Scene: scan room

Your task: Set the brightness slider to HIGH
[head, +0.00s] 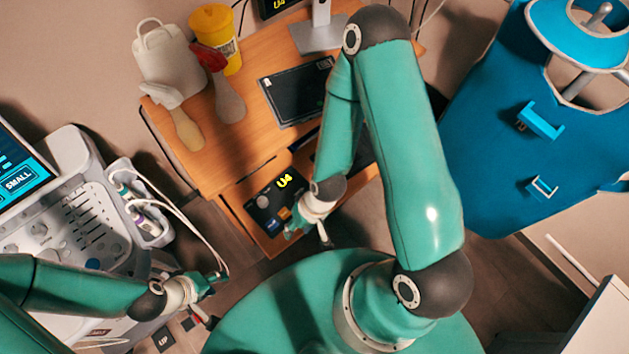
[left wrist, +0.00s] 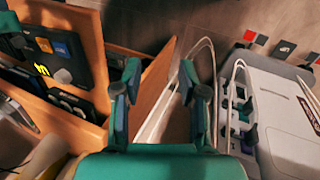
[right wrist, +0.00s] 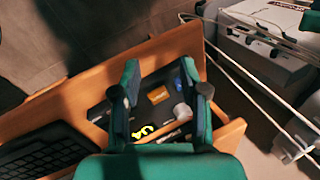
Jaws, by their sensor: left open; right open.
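A dark control box (head: 262,208) with a yellow U4 label lies on the desk's low pull-out shelf. It also shows in the left wrist view (left wrist: 72,58). In the right wrist view the box (right wrist: 150,112) has an orange patch, a blue patch and a pale round knob (right wrist: 182,112). A small pale mark lies near the label; I cannot tell which part is the brightness slider or its setting. My right gripper (head: 308,233) is open at the box's right front side; its fingers (right wrist: 160,76) partly cover the box. My left gripper (head: 213,297) is open and empty, left of the desk.
A monitor stand (head: 318,36) and dark tablet (head: 296,93) occupy the wooden desk (head: 248,92). A yellow cup (head: 216,38) stands at its left back. An ultrasound cart (head: 60,222) with hanging cables is beside my left arm. A blue chair (head: 480,160) stands right.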

